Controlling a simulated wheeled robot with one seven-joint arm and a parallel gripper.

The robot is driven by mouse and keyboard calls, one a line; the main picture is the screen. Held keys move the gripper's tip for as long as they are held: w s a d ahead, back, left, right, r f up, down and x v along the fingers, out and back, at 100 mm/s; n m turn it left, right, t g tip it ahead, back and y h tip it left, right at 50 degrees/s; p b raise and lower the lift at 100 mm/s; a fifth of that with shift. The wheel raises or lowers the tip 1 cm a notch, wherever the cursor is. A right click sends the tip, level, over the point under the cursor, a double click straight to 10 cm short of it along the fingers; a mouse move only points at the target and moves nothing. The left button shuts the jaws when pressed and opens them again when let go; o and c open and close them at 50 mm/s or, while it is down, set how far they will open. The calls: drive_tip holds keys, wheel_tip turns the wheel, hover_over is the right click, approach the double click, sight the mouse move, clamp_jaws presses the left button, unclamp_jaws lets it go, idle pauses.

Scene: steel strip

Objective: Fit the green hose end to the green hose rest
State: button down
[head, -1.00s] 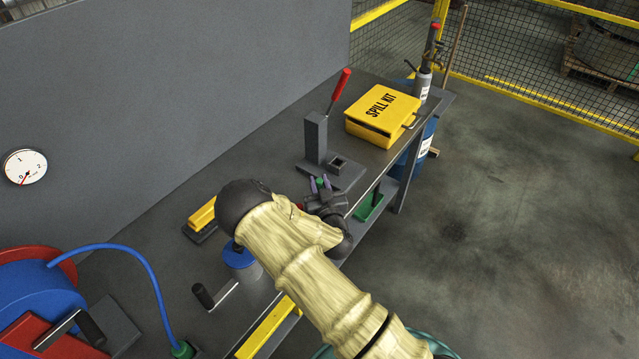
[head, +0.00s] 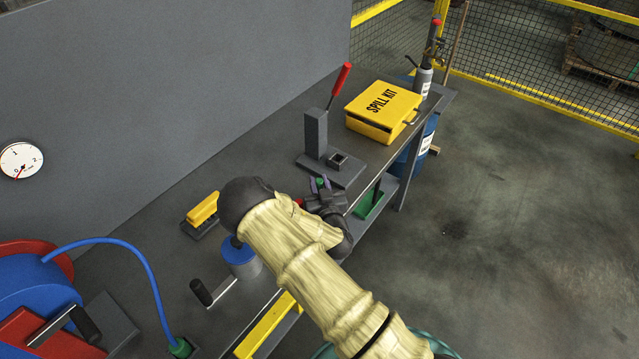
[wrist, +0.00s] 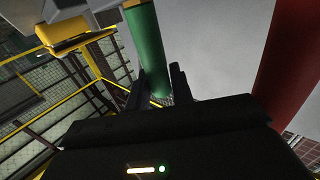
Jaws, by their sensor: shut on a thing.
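My gripper (head: 320,184), beyond my pale sleeved arm, is shut on a green cylinder (wrist: 146,45). In the wrist view the cylinder stands between both fingers and runs up past them; in the head view only a small green bit shows at the fingertips. I cannot tell whether it is a hose end. A green fitting (head: 181,348) is at the lower end of the blue hose (head: 130,258), at the bottom edge of the head view, on a dark base. It is well apart from my gripper. I cannot tell hose end and hose rest apart there.
The bench holds a red-handled press (head: 316,135), yellow spill kit (head: 383,108), yellow brush-like block (head: 202,209), blue-topped crank device (head: 238,252) and hose reel (head: 35,295). A green tray (head: 368,204) sits below the bench edge. A red bar (wrist: 292,60) is close at right in the wrist view.

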drive_tip(key=shift+f, duration=0.15)
drive_tip(key=c, duration=1.1)
unclamp_jaws()
drive_tip(key=shift+c, duration=0.2)
drive_tip(key=shift+s, duration=0.15)
drive_tip(key=s+d, duration=0.3)
drive_tip(key=s, duration=1.3)
drive_tip(key=shift+s, duration=0.4)
drive_tip(key=shift+w+d, duration=0.1)
drive_tip(key=shift+d, duration=0.1)
